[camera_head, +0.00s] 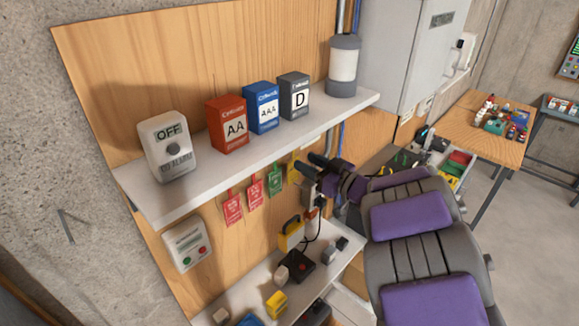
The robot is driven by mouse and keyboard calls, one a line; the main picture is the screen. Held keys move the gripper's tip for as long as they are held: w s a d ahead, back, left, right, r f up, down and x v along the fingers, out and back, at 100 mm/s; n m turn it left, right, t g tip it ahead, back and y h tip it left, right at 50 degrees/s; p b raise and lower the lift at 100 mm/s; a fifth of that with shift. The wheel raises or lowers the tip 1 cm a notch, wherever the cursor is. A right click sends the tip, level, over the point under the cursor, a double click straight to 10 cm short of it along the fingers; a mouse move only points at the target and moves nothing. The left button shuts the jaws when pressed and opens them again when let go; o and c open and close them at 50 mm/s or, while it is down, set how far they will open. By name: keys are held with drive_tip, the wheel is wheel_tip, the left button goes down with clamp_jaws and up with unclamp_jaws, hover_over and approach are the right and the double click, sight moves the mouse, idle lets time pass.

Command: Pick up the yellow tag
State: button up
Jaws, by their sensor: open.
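The yellow tag (293,172) hangs below the front edge of the upper white shelf, at the right end of a row of tags. Two red tags, a left one (232,208) and a right one (255,194), and a green tag (276,180) hang to its left. My gripper (305,162) reaches in from the right with its dark fingers apart, at the yellow tag's right side. The fingers cover part of the tag. I cannot tell whether they touch it or lie on both sides of it.
The upper shelf (160,208) holds an OFF alarm box (166,146), battery boxes (229,124) and a grey canister (343,66).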

sight(294, 153)
drive_tip(key=x, duration=0.3)
drive_tip(key=p+x, duration=0.1)
drive_tip(key=x, duration=0.1)
drive_tip(key=shift+w+d, duration=0.2)
drive_tip(key=shift+w, duration=0.25)
drive_tip(key=shift+a+f, duration=0.1)
drive_tip(key=shift+a, duration=0.3)
drive_tip(key=shift+d, duration=0.65)
drive_tip(key=c, duration=0.5)
drive_tip(key=shift+d, duration=0.15)
clamp_jaws()
drive_tip(key=shift+a, duration=0.6)
